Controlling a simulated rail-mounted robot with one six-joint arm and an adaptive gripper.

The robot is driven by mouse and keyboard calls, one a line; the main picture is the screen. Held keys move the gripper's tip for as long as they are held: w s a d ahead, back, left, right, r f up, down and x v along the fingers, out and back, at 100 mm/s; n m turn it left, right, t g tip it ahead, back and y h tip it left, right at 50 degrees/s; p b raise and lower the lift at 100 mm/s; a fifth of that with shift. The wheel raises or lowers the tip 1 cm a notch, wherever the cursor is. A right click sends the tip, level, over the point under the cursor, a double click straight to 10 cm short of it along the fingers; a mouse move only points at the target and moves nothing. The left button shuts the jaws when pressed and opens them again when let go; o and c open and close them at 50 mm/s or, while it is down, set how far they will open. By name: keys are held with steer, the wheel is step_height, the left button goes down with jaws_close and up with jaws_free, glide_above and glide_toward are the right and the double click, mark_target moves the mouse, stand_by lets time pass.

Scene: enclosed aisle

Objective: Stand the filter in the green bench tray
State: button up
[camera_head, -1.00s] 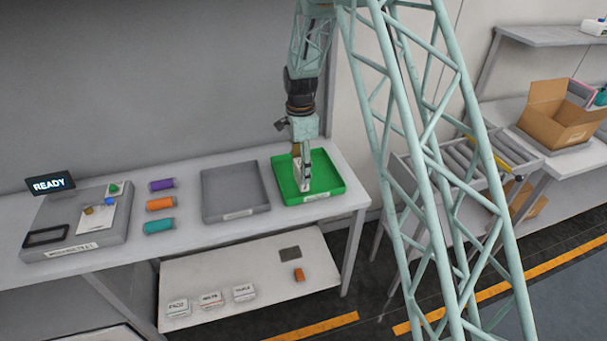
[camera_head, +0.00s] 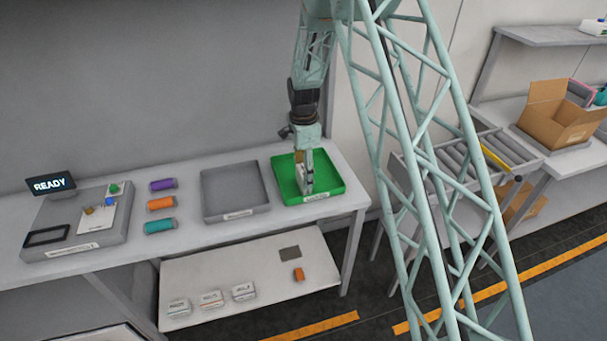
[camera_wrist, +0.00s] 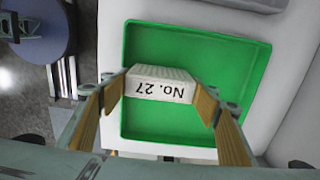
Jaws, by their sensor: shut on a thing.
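The filter (camera_wrist: 160,84) is a pale block with a pleated top and a label reading "No. 27", upside down in the wrist view. My gripper (camera_wrist: 161,92) is shut on it, one tan-padded finger at each end. The green tray (camera_wrist: 247,52) lies under and around the filter in the wrist view. In the head view my gripper (camera_head: 304,188) points down inside the green tray (camera_head: 334,190), and the filter is mostly hidden by the fingers. I cannot tell whether the filter touches the tray floor.
A grey tray (camera_head: 235,209) stands left of the green one. Purple (camera_head: 162,184), orange (camera_head: 160,203) and teal (camera_head: 159,226) cylinders lie farther left, beside a grey station with a READY sign (camera_head: 51,185). A lower shelf (camera_head: 215,270) holds small labelled boxes.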

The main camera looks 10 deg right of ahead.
steer(key=shift+f, duration=0.15)
steer(key=o, duration=0.9)
steer(key=shift+o, duration=0.2)
step_height(320, 180, up, 12)
stand_by(0.4)
steer(key=shift+r, duration=0.25)
stand_by(0.6)
